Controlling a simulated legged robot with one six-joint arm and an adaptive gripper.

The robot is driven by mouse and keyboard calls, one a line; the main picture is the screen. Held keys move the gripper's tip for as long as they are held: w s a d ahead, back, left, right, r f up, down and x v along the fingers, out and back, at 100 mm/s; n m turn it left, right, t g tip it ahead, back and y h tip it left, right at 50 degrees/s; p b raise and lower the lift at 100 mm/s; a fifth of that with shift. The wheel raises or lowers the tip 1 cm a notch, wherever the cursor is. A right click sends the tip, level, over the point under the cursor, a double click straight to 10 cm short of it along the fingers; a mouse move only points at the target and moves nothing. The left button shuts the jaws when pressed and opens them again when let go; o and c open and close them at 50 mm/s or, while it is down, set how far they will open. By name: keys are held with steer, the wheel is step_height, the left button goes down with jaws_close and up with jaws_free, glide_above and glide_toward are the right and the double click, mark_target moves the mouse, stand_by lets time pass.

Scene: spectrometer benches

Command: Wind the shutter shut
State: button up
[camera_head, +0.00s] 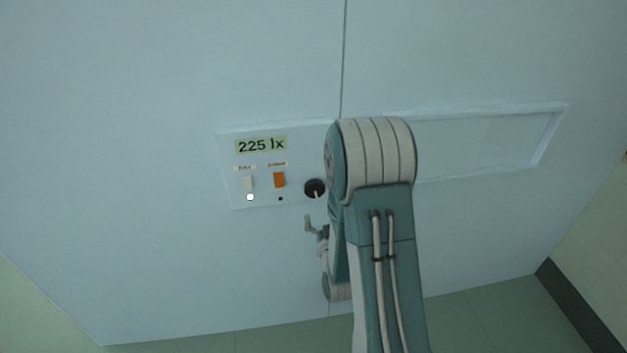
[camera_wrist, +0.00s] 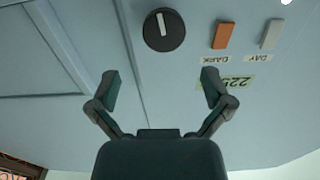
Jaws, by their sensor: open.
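A round black knob (camera_head: 314,188) with a white pointer line sits at the right of a control panel, partly hidden by my arm. In the wrist view the knob (camera_wrist: 163,30) shows whole, with its pointer nearly upright in the picture. My gripper (camera_wrist: 160,80) is open and empty, its two fingers spread below the knob in that view and apart from it. A long framed recess (camera_head: 475,143), perhaps the shutter, lies to the right of the panel. Its left end is behind my arm, and I cannot tell how far any shutter in it is shut.
The panel has a display (camera_head: 261,145) reading 225 lx, a white switch (camera_head: 248,184) with a lit white lamp below, and an orange switch (camera_head: 279,180) with a dark lamp. The switches are close beside the knob. The surrounding pale blue wall (camera_head: 130,180) is bare.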

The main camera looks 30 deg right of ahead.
mark_target(316, 192)
steer(key=x, duration=1)
steer(key=shift+a, duration=0.1)
steer(key=shift+w, duration=0.3)
steer(key=shift+a, duration=0.1)
steer(key=c, duration=0.9)
